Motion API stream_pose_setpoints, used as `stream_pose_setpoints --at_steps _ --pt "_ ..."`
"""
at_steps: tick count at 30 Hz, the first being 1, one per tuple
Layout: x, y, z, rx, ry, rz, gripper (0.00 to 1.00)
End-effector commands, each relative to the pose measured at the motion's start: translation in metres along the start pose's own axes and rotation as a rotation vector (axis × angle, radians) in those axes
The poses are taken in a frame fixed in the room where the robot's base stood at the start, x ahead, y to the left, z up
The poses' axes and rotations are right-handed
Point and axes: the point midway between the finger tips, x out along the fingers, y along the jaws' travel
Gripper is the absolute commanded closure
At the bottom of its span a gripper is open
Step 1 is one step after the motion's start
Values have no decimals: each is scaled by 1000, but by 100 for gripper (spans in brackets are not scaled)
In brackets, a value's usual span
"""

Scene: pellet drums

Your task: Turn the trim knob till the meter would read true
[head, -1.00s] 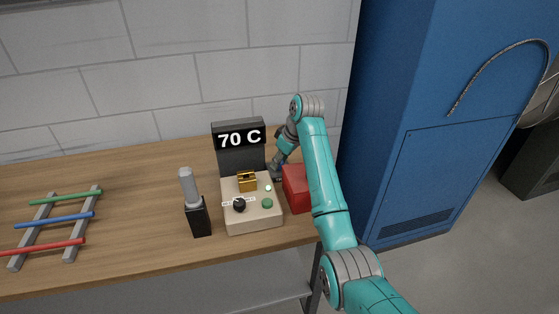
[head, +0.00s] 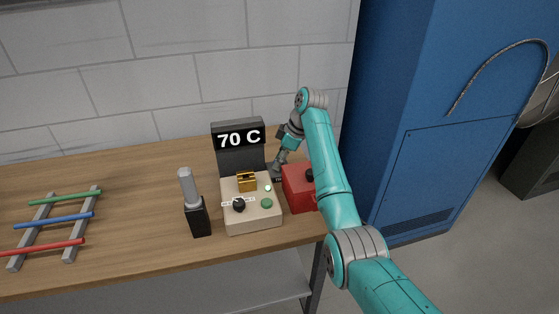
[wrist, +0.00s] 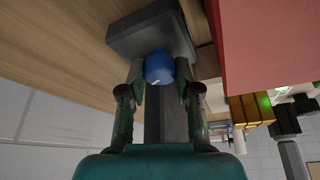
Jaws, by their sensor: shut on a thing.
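In the wrist view a blue knob (wrist: 159,66) with a small white mark sits on a dark grey block (wrist: 145,32). My gripper (wrist: 160,78) is shut on this knob, one finger on each side. In the head view my gripper (head: 277,171) reaches down between the display and the red box; the knob is hidden there. The black display (head: 240,137) reads "70 C". In front of it, the beige unit (head: 253,220) carries a black knob (head: 239,205) with a white label, a green button (head: 267,203) and a brass block (head: 247,181).
A red box (head: 297,193) with a black top part stands close to the right of the beige unit, under my arm. A grey-topped black holder (head: 198,215) stands to the left. A rack with coloured rods (head: 55,219) is far left. A blue cabinet (head: 425,130) stands right.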

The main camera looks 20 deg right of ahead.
Motion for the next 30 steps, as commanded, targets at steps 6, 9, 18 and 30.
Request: stream_pose_setpoints --at_steps 6,9,18,30 --pt "-1 1 0 -187 -1 -80 100" --pt "-1 2 0 -275 -1 -116 100" --pt "-1 3 0 -524 -2 -221 100" --pt "0 3 -1 -715 -2 -298 100"
